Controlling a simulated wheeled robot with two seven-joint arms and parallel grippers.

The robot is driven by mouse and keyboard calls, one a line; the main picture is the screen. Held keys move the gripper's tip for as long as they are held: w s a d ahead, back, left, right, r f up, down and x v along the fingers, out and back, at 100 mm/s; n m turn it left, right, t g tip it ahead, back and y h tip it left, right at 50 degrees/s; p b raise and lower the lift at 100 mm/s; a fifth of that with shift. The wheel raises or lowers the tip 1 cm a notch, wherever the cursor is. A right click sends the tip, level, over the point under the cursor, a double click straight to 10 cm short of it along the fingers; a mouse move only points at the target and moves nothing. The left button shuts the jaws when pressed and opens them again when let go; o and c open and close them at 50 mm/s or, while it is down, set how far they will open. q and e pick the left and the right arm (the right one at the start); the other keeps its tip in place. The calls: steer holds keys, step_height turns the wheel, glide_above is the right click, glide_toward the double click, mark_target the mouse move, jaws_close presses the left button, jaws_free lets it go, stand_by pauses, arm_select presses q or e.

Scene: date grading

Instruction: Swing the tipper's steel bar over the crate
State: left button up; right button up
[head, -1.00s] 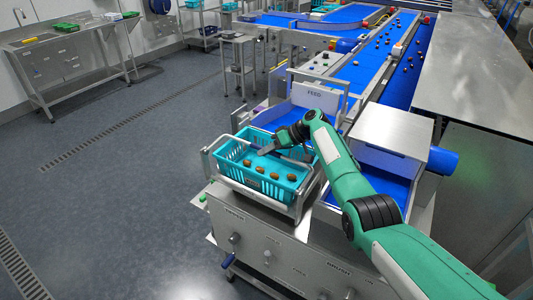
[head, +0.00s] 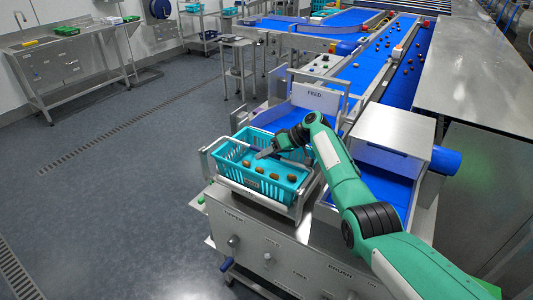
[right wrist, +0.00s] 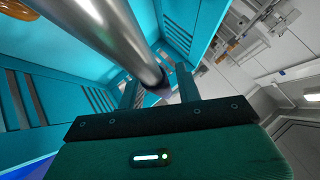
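The turquoise crate (head: 289,194) sits in the steel frame of the tipper (head: 250,235), with several brown dates (head: 262,172) lying in it. My right gripper (head: 264,153) reaches in from the right, over the back part of the crate. In the right wrist view a round steel bar (right wrist: 120,40) runs from the top down to the gap between the fingers of my right gripper (right wrist: 158,85). The fingers stand apart; whether they press on the bar is unclear. In the head view I cannot clearly pick the bar out near the gripper. My left gripper is out of view.
Behind the crate are the white FEED sign (head: 316,97) and the blue conveyor belt (head: 372,72) with scattered dates. A steel box-shaped cover (head: 392,140) stands beside my right arm. The floor (head: 110,210) to the left is clear.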

steer(key=shift+r, duration=0.1)
steer(key=b+v, duration=0.3)
steer(key=v, duration=1)
steer(key=shift+d, duration=0.4)
steer(key=shift+r, duration=0.25)
